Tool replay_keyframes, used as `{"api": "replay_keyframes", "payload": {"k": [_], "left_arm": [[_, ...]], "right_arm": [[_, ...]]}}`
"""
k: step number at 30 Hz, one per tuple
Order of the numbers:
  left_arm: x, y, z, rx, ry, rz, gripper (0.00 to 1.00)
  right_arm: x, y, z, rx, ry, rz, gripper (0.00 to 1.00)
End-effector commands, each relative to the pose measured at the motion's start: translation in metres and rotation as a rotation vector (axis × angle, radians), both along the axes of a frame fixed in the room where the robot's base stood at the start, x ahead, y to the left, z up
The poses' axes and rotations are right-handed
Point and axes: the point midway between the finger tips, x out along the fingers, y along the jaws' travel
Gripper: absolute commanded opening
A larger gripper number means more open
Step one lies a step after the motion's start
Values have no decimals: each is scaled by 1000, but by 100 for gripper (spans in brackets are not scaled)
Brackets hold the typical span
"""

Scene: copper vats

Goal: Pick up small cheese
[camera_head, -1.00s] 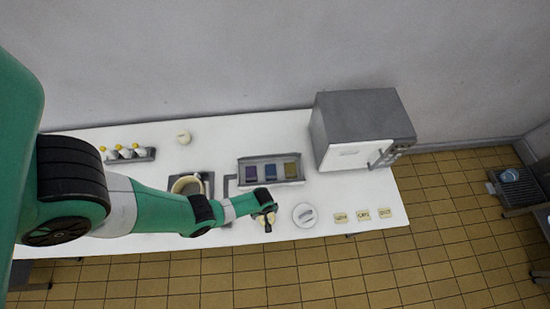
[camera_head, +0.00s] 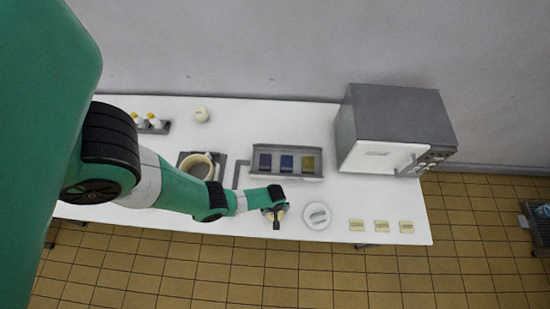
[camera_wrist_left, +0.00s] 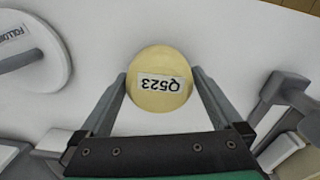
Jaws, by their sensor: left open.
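A small round pale-yellow cheese (camera_wrist_left: 160,99) with a label reading Q523 lies on the white table (camera_head: 300,116). In the left wrist view my left gripper (camera_wrist_left: 158,82) is open, with one finger on each side of the cheese. I cannot tell whether the fingers touch it. In the head view my left gripper (camera_head: 276,220) is over the table's front part and hides most of the cheese. My right gripper is not in view.
A round white disc (camera_head: 317,216) lies close to the right of the gripper, with several small labelled blocks (camera_head: 381,226) beyond it. A pot (camera_head: 199,168), a tray (camera_head: 288,174) with three coloured items, and a grey oven-like box (camera_head: 395,130) stand behind.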

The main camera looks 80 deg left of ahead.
Motion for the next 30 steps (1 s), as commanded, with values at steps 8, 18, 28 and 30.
{"api": "replay_keyframes", "payload": {"k": [8, 18, 28, 30], "left_arm": [[0, 0, 1, 0, 0, 0, 84], [0, 0, 1, 0, 0, 0, 23], [0, 0, 4, 0, -1, 0, 16], [0, 0, 9, 0, -1, 0, 16]], "right_arm": [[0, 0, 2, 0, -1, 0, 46], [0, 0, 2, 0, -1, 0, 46], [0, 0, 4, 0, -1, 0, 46], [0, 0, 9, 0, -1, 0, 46]]}}
